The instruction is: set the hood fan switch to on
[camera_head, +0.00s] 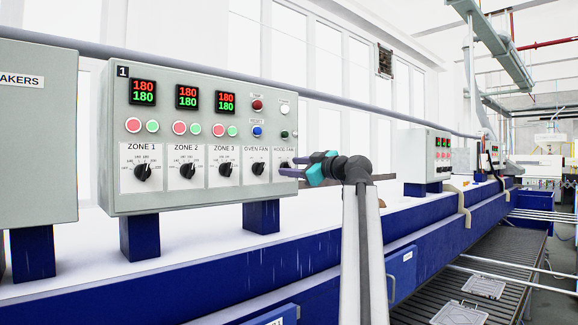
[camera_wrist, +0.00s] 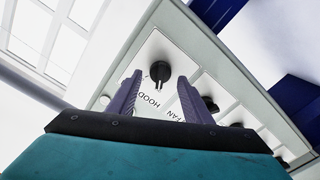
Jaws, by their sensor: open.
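The hood fan switch (camera_head: 285,166) is a black rotary knob on a white plate, last in the bottom row of the grey control panel (camera_head: 190,82). In the wrist view the same hood fan switch (camera_wrist: 159,71) shows just beyond and between my fingertips, above the HOOD FAN lettering. Its position marks are too small to read. My gripper (camera_head: 291,166), with purple fingers and a teal body, reaches in from the right and partly covers the knob's plate. In the wrist view my gripper (camera_wrist: 160,82) is open, with nothing held; contact with the knob cannot be made out.
The oven fan knob (camera_head: 258,168) is close on the left, beside several zone knobs. Push buttons and lamps, such as the blue reset button (camera_head: 257,132), sit above. A grey pipe (camera_head: 330,100) runs behind the panel. The blue gantry frame (camera_head: 180,280) lies below.

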